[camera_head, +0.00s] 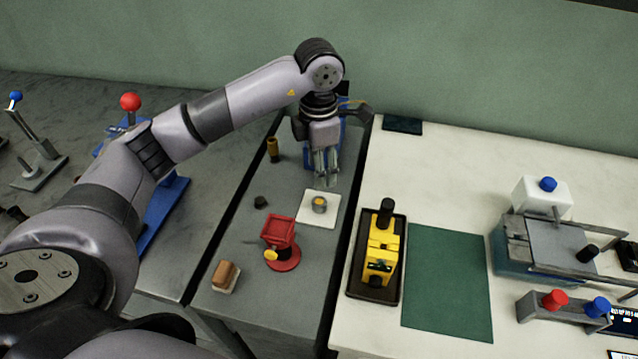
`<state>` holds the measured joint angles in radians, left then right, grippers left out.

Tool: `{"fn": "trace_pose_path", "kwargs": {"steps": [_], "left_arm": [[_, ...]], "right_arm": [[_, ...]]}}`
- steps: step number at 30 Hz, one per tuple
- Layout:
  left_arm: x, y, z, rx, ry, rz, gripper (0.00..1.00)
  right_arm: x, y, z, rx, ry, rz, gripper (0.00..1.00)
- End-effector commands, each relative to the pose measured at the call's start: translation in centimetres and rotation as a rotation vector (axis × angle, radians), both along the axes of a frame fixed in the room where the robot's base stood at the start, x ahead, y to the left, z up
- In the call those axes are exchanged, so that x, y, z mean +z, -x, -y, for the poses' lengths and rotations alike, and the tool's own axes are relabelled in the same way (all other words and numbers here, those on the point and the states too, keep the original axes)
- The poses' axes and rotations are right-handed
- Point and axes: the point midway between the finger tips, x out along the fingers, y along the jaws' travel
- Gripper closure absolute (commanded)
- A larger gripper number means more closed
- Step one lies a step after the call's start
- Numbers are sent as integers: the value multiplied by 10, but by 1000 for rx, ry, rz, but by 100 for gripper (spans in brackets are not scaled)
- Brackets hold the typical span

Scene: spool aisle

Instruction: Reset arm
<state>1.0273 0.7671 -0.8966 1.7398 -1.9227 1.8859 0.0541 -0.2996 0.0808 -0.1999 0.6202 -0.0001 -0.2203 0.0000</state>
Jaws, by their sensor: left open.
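My left arm comes in from the left and bends down at its wrist over the grey middle table (300,300). My left gripper (327,182) points down, open and empty. It is above the back part of that table, just behind a white square pad (308,219) that carries a small round metal piece (320,204). The gripper looks apart from both, though its exact height is hard to tell. A blue object (338,150) behind the gripper is partly hidden by it. My right gripper does not show.
A red stand (281,243), a brown-topped block (225,276) and a small black knob (260,202) sit on the middle table. The white table holds a yellow tool in a black tray (358,287), a bare green mat (448,285) and a clamp device (553,245).

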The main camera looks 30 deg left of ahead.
Motion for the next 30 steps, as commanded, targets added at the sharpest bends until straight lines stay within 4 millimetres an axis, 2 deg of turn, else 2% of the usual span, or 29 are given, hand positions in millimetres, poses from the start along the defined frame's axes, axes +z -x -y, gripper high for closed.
{"fn": "trace_pose_path", "kwargs": {"steps": [3, 6, 22, 25, 30], "left_arm": [[13, 0, 0, 0, 1, 2, 51], [18, 0, 0, 0, 0, 0, 51], [21, 0, 0, 0, 0, 0, 51], [33, 0, 0, 0, 0, 0, 51], [65, 0, 0, 0, 0, 0, 51]], "right_arm": [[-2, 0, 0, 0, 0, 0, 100], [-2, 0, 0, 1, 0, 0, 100], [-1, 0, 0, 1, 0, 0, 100], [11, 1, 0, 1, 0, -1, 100], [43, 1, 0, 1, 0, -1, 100]]}}
